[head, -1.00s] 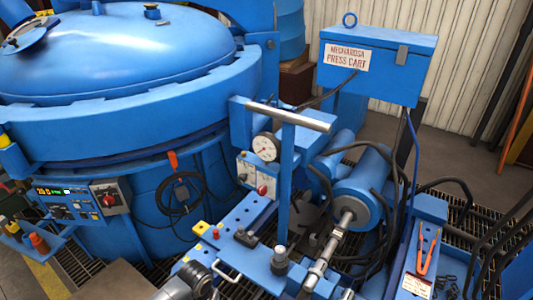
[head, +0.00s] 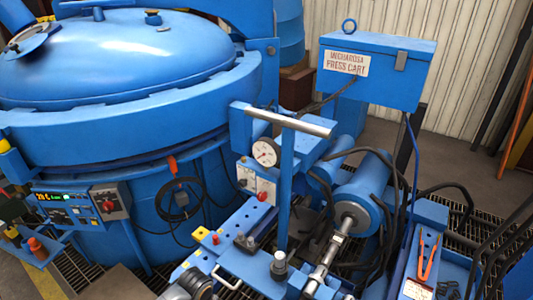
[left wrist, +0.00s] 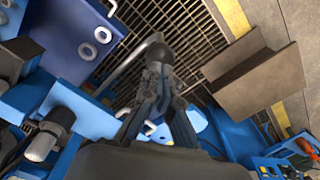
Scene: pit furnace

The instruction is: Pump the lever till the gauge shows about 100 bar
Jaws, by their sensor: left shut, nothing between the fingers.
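The lever stands upright as a blue post (head: 286,190) with a grey crossbar handle (head: 288,123) on top, in the head view. The white dial gauge (head: 265,152) is just left of the post; its red needle is visible but the reading is too small to tell. My left gripper (left wrist: 160,72) is shut and empty in the left wrist view, above the floor grating and apart from the lever handle. My right gripper is not in view.
A large blue furnace (head: 110,120) fills the left. A labelled blue box (head: 378,70) and a blue cylinder (head: 363,190) with hoses stand right of the lever. A bent bar handle (head: 228,276) lies low in front. Orange-handled pliers (head: 428,258) lie at right.

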